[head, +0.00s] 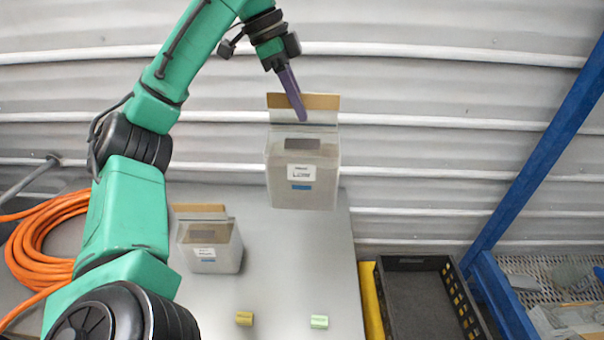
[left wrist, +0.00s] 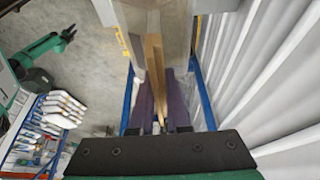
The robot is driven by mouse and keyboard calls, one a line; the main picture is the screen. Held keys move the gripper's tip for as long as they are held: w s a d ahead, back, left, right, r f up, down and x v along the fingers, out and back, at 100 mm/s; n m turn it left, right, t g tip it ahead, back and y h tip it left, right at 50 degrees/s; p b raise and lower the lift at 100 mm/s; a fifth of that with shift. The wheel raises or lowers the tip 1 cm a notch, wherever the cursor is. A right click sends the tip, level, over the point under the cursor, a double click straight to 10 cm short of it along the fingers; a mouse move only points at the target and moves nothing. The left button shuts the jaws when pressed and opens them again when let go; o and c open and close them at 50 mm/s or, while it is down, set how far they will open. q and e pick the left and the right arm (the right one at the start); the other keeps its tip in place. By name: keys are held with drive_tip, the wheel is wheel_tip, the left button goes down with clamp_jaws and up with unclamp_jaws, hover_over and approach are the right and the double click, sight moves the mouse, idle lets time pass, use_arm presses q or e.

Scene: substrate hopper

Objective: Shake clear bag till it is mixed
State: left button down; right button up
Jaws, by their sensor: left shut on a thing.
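My left gripper (head: 293,93) is shut on the brown top strip of a clear, greyish bag (head: 303,190). The bag hangs upright above the table's back edge, with a white label and a blue mark on its front. In the left wrist view the purple fingers (left wrist: 160,105) pinch the brown strip, and the bag body (left wrist: 155,15) spreads beyond them. A second similar bag (head: 228,252) stands on the table to the left. A green arm with a dark gripper (left wrist: 69,33), apparently my right one, is small at the upper left; its jaws are unclear.
The grey table (head: 285,275) bears a yellow clip (head: 244,318) and a pale green clip (head: 319,322). A black crate (head: 385,310) stands right of it, beside a blue frame (head: 535,165). An orange hose (head: 38,235) lies coiled left. A corrugated wall (head: 420,90) is behind.

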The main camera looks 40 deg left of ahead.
sight(302, 128)
use_arm(q)
drive_tip(key=f, duration=0.3)
drive_tip(key=shift+a, duration=0.2)
drive_tip(key=shift+d+r, duration=0.15)
drive_tip(key=shift+r, duration=3.55)
wheel_tip(302, 128, down, 7)
drive_tip(key=shift+f, duration=0.15)
